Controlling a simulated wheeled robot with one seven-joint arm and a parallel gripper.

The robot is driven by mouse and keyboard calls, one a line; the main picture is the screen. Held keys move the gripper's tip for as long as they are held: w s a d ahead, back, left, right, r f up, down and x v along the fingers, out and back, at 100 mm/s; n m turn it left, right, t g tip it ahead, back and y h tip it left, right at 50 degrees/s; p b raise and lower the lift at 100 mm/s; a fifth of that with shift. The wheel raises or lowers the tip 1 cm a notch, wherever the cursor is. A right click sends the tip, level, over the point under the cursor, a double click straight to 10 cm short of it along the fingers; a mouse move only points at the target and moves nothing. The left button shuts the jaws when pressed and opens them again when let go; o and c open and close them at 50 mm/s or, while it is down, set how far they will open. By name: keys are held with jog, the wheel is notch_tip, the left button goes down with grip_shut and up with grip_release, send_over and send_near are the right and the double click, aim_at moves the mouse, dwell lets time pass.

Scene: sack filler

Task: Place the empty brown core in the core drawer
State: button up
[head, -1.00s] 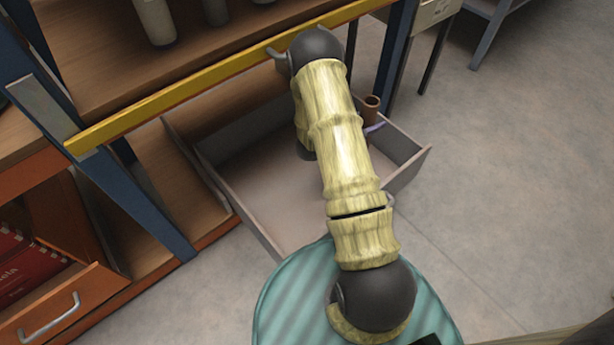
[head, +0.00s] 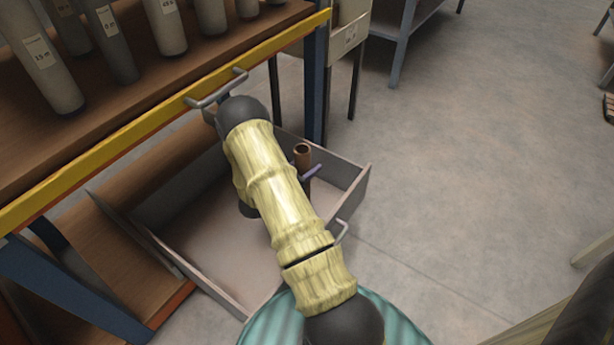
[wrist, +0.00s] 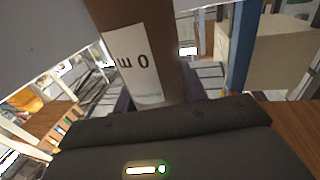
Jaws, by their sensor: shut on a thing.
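The brown core (head: 303,153) is an upright open tube near the far right corner of the open grey core drawer (head: 205,240). My gripper (head: 304,172) is shut on the core, with one purple finger showing; my arm hides most of the rest. In the wrist view the core (wrist: 115,20) rises between the purple fingers (wrist: 157,92), with a white label reading "0 m". The core's lower end is hidden, so I cannot tell whether it touches the drawer floor. The visible drawer floor is bare.
A shelf with a yellow front beam (head: 150,125) and several grey labelled rolls (head: 110,45) stands above the drawer at left. A blue post (head: 316,85) rises behind the drawer. A grey box on legs (head: 347,35) stands behind.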

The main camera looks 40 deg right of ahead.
jog(key=shift+a+f, duration=0.15)
notch_tip(320, 180, down, 3)
jog(key=shift+f+b, duration=0.2)
jog(key=shift+b, duration=1.05)
jog(key=shift+s+f, duration=0.1)
jog(key=shift+s, duration=0.05)
jog(key=o, duration=1)
jog(key=shift+c, duration=0.2)
